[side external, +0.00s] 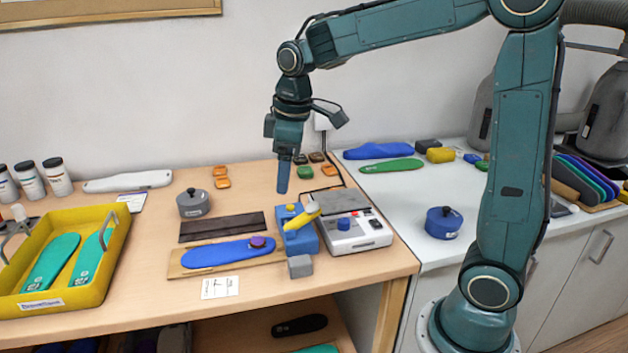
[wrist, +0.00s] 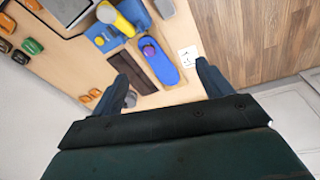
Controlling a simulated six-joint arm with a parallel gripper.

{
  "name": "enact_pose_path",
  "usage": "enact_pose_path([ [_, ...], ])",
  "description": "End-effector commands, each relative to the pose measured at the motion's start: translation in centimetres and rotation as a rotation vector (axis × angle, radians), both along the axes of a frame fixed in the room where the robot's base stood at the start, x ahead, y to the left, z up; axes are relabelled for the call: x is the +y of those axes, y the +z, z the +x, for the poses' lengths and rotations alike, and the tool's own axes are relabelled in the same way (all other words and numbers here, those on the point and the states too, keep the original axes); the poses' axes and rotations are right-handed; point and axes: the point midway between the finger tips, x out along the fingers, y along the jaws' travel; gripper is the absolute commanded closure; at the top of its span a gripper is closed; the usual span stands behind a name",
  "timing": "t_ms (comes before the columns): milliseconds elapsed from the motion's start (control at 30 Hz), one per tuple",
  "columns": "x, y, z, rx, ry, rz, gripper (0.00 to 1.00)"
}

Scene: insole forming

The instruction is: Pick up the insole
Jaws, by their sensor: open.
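A blue insole (side external: 215,254) lies flat on a wooden board (side external: 176,268) near the front of the wooden table, with a round purple piece (side external: 258,242) on its right end. In the wrist view the blue insole (wrist: 165,70) lies beyond and between my fingers, with the purple piece on its far end. My gripper (side external: 283,188) points down, open and empty, above the table behind and to the right of the insole. In the wrist view its two fingers (wrist: 160,65) are spread wide apart. Other insoles are green ones in a yellow tray (side external: 118,250).
A blue and yellow device (side external: 298,240) stands right of the board, beside a white control box (side external: 352,238). A dark strip (side external: 222,226) lies behind the board and a grey pot (side external: 193,204) stands farther back. A small white card (side external: 220,288) lies in front.

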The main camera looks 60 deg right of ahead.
Motion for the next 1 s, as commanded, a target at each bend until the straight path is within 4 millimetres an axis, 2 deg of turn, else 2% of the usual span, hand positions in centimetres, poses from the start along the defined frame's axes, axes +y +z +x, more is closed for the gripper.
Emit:
enact_pose_path([
  [33,-0.3,-0.7,1.1,0.019,0.021,-0.003,0.22],
  [300,-1.5,-4.6,5.9,0.1,0.146,-0.012,0.22],
  [500,-2.3,-7.5,8.6,0.149,0.227,-0.012,0.22],
  [700,-2.7,-9.1,9.8,0.171,0.27,-0.011,0.22],
  [1000,-2.7,-9.5,9.9,0.175,0.275,-0.01,0.22],
])
